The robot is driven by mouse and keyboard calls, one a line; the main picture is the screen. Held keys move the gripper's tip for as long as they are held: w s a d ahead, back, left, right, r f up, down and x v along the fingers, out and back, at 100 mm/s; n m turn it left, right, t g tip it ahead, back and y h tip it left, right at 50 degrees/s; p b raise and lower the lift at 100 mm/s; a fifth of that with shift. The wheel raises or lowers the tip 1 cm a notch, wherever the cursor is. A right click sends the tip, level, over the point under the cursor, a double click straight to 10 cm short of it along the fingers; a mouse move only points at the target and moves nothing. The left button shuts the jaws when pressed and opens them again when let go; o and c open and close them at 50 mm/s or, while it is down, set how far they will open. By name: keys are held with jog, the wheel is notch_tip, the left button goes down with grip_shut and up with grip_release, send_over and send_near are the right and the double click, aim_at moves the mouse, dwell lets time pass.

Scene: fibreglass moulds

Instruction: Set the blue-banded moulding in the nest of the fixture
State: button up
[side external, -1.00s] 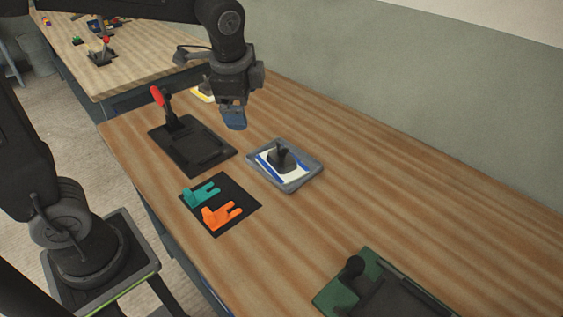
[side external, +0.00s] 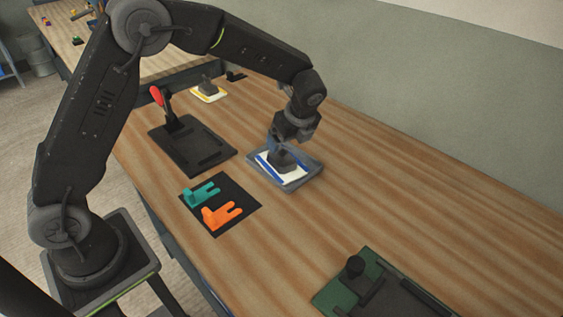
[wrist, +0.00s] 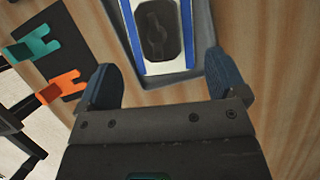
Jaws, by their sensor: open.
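The blue-banded moulding (side external: 268,168) is a white plate with blue bands along two edges and a dark raised grip on top. It lies in a grey tray (side external: 307,178) on the bench. In the wrist view the moulding (wrist: 165,68) shows ahead of my fingers, its far end cut off. My gripper (side external: 283,143) is open just above the moulding's grip, with blue fingers (wrist: 160,62) apart and nothing between them. A black fixture (side external: 190,150) with a red-handled clamp stands left of the tray. A green-based fixture (side external: 335,296) is at the front right, partly cut off.
A black mat (side external: 238,190) holds a teal forked piece (side external: 200,193) and an orange one (side external: 221,215), left of the tray. A yellow-banded moulding (side external: 209,92) sits farther back. The bench right of the tray is clear.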

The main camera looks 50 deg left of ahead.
aim_at(283, 149)
jog(key=x, duration=0.7)
jog(key=shift+s+a+f, duration=0.1)
jog(key=shift+s+f, duration=0.05)
jog(key=shift+f, duration=0.05)
jog(key=shift+r, duration=0.1)
jog(key=c, duration=1.3)
